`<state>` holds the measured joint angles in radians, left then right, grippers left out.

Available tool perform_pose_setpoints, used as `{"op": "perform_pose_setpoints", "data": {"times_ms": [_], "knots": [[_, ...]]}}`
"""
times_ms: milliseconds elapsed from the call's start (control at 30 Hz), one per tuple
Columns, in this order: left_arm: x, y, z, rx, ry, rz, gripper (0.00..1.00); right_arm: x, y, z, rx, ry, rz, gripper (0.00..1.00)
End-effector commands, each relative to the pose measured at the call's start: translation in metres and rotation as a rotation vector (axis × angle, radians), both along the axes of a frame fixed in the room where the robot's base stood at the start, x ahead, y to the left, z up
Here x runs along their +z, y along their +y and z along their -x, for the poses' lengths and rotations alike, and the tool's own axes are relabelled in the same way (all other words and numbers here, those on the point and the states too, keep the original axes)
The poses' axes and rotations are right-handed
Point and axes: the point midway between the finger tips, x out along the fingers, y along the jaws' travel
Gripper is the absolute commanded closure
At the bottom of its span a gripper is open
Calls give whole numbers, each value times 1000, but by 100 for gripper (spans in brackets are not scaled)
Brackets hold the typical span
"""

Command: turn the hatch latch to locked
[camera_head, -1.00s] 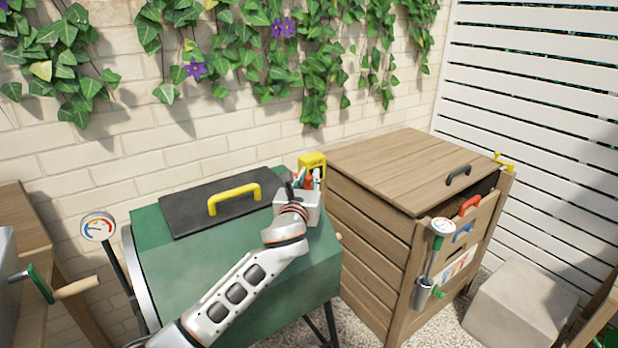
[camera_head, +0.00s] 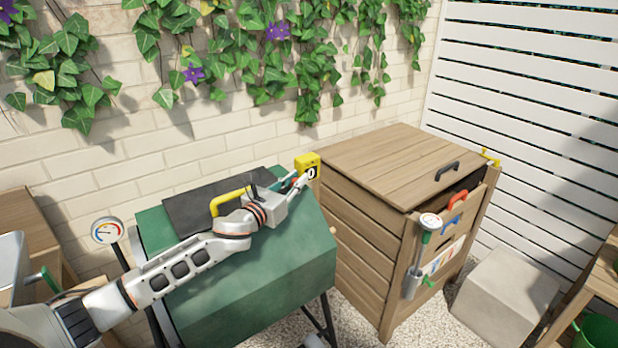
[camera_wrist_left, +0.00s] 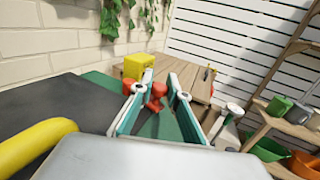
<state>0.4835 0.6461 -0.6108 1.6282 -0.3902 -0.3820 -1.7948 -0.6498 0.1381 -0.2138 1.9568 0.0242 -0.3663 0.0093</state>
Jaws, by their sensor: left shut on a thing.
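The hatch is a dark panel (camera_head: 190,212) with a yellow handle (camera_head: 232,198) on top of a green drum (camera_head: 280,270). My left gripper (camera_head: 298,182) is at the hatch's right end, beside a yellow box (camera_head: 307,163) with a dark round mark. In the left wrist view, the red latch (camera_wrist_left: 157,91) shows between the finger pads of my left gripper (camera_wrist_left: 158,98), which is shut on it. The yellow box (camera_wrist_left: 138,66) stands just beyond. In the head view the gripper mostly hides the latch, so its setting cannot be read. My right gripper is out of view.
A wooden bin (camera_head: 380,170) with a slightly raised lid stands close to the drum's right. A dial gauge (camera_head: 107,231) rises at the drum's left. A brick wall with ivy is behind. A pale block (camera_head: 505,290) is at right.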

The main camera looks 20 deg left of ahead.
Motion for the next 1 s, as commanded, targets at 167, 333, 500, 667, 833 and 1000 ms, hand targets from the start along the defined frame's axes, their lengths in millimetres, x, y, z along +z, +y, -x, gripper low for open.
{"op": "perform_pose_setpoints", "data": {"times_ms": [167, 333, 500, 667, 833, 1000], "knots": [[0, 5, 2, -6, 2, 0, 100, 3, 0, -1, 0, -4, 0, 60], [-1, 4, 2, -5, 2, 0, 100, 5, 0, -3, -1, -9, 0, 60], [-1, 4, 2, -5, 2, 0, 68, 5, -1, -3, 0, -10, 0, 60], [-1, 4, 2, -5, 2, 0, 68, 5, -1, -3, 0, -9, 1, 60], [-1, 5, 5, -5, 3, -1, 68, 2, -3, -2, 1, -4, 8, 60], [-2, 9, 24, -6, 4, -3, 68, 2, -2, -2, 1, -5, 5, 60]]}}
